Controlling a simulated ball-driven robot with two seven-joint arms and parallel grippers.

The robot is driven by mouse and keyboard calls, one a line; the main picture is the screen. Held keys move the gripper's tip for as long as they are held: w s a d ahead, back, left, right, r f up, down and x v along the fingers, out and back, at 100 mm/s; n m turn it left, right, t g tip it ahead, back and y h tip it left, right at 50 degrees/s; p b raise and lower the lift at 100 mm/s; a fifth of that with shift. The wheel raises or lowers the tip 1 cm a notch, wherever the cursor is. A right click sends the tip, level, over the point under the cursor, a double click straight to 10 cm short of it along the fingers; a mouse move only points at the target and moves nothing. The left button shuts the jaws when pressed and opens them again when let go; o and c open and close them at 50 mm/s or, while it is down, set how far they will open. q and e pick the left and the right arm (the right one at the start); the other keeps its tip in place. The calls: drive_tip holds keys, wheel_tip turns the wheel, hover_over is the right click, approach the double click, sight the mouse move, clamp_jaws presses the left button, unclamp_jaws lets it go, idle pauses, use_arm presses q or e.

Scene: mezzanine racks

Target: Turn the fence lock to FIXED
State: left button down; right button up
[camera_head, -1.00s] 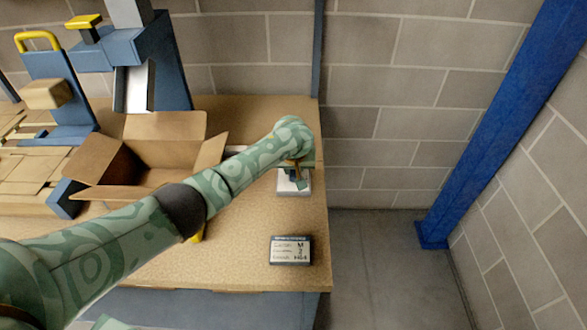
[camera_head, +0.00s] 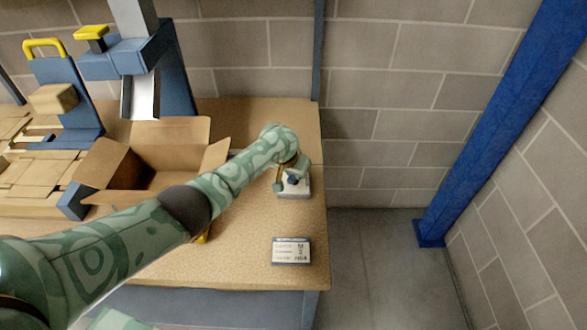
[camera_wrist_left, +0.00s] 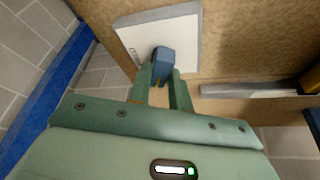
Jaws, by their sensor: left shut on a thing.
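The fence lock is a white plate (camera_head: 302,190) with a small blue knob (camera_head: 291,181), near the right edge of the bench. In the left wrist view the plate (camera_wrist_left: 180,32) has small dark marks too small to read, and the blue knob (camera_wrist_left: 163,60) stands at its lower edge. My left gripper (camera_head: 286,183) is over the plate, its fingers closed on either side of the knob; it also shows in the left wrist view (camera_wrist_left: 163,78). The gripper hides part of the plate and knob in the head view. My right gripper is not in view.
An open cardboard box (camera_head: 108,163) stands left of my left arm. A printed card (camera_head: 291,251) lies in front of the lock. A blue press-like machine (camera_head: 165,75) stands behind the box.

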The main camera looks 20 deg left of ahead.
use_arm(q)
drive_tip(key=m+h, duration=0.1)
drive_tip(key=m, duration=0.1)
drive_tip(key=shift+f+m, duration=0.1)
drive_tip(key=shift+m, duration=0.3)
drive_tip(key=m+h+b, duration=0.1)
drive_tip(key=m, duration=0.1)
drive_tip(key=shift+a+f+m+g, duration=0.1)
drive_tip(key=shift+m+g, duration=0.3)
drive_tip(key=m+g+h+b, duration=0.1)
drive_tip(key=m+b, duration=0.2)
drive_tip(key=m, duration=0.1)
drive_tip(key=shift+w+a, duration=0.1)
drive_tip(key=shift+w, duration=0.05)
drive_tip(key=shift+m+g+b, duration=0.7)
drive_tip(key=shift+m+b, duration=0.7)
drive_tip(key=shift+m, duration=0.2)
drive_tip(key=c, duration=1.3)
unclamp_jaws()
drive_tip(key=shift+w, duration=0.1)
drive_tip(key=shift+r+h, duration=0.2)
drive_tip(key=shift+h, duration=0.1)
